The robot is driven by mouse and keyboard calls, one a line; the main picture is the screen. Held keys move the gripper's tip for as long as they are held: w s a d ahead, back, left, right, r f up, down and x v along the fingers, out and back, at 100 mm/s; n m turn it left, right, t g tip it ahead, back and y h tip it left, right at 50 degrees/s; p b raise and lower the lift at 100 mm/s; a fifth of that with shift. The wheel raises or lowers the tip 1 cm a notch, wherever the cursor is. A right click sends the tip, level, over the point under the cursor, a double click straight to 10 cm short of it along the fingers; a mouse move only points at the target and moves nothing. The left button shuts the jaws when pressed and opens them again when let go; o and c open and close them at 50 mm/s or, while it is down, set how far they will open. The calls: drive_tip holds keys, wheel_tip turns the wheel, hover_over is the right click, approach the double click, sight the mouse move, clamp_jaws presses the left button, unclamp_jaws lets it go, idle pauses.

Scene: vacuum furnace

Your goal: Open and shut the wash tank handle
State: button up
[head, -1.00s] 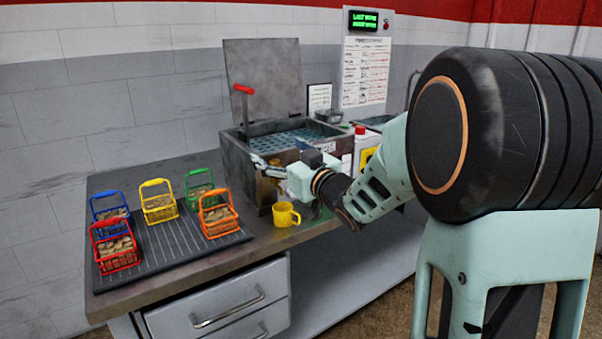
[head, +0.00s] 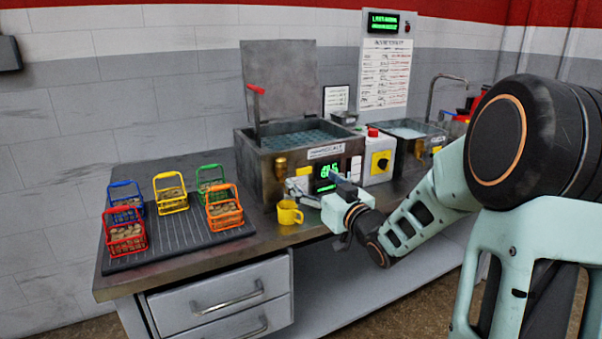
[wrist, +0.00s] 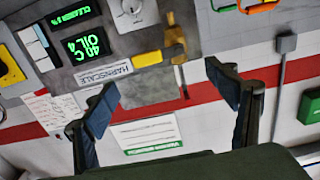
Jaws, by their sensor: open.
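A grey metal tank (head: 262,170) stands on the bench with its lid (head: 280,78) raised and liquid inside. A red-tipped upright lever (head: 257,90) rises at its left side. A second basin (head: 415,130) with a tap stands to the right. I cannot tell which is the wash tank. My gripper (head: 315,190) is open and empty, in front of the display and apart from the lever. Its spread fingers show in the wrist view (wrist: 168,98).
A yellow mug (head: 289,213) stands near the bench edge, just left of my gripper. Several coloured baskets stand on a dark ribbed mat (head: 185,238) at the left. Drawers (head: 222,300) are below.

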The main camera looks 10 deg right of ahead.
sight(299, 170)
drive_tip(key=x, duration=0.6)
drive_tip(key=shift+w+a, duration=0.1)
drive_tip(key=shift+w, duration=0.3)
drive_tip(key=c, duration=1.7)
